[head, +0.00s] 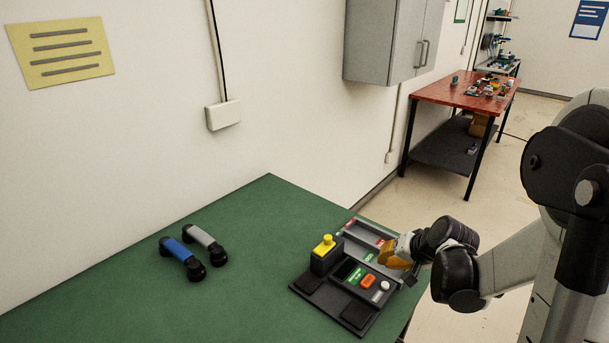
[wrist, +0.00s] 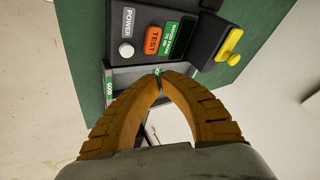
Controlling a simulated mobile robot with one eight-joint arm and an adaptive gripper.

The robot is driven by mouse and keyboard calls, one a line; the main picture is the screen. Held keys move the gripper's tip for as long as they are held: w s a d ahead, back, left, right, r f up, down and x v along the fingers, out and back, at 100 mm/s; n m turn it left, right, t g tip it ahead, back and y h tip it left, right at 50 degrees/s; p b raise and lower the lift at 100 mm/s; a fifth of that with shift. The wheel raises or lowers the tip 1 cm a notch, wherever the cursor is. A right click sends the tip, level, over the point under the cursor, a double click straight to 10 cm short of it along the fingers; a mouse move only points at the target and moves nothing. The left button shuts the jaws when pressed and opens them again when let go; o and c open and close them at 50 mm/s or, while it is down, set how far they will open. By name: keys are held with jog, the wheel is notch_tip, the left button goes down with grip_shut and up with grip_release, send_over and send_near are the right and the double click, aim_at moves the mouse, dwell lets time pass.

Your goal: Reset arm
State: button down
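My gripper (head: 396,260) is over the right side of a dark test station (head: 325,296) on the green table. In the wrist view its orange fingers curve together and their tips (wrist: 160,82) meet, with nothing seen held between them. A grey tray (wrist: 117,75) with a GOOD label is just beyond the fingertips. A blue handset (head: 176,250) and a grey handset (head: 203,238) lie side by side on the table, apart from my gripper.
The green table (head: 130,290) is clear around the handsets and at the front left. A wall stands along its back. A grey cabinet (head: 385,40) hangs on the wall. A red-topped table (head: 440,90) with small items stands farther back.

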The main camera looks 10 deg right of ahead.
jog(key=s+a+r+n+h, duration=0.1)
jog(key=s+a+r+n, duration=0.2)
jog(key=s+a+r, duration=0.3)
jog(key=s+a+r+n, duration=0.3)
jog(key=s+a+r, duration=0.4)
jog(key=s, duration=0.5)
jog(key=shift+s+a+r+h, duration=0.2)
jog(key=shift+a+h, duration=0.2)
jog(key=shift+a, duration=0.5)
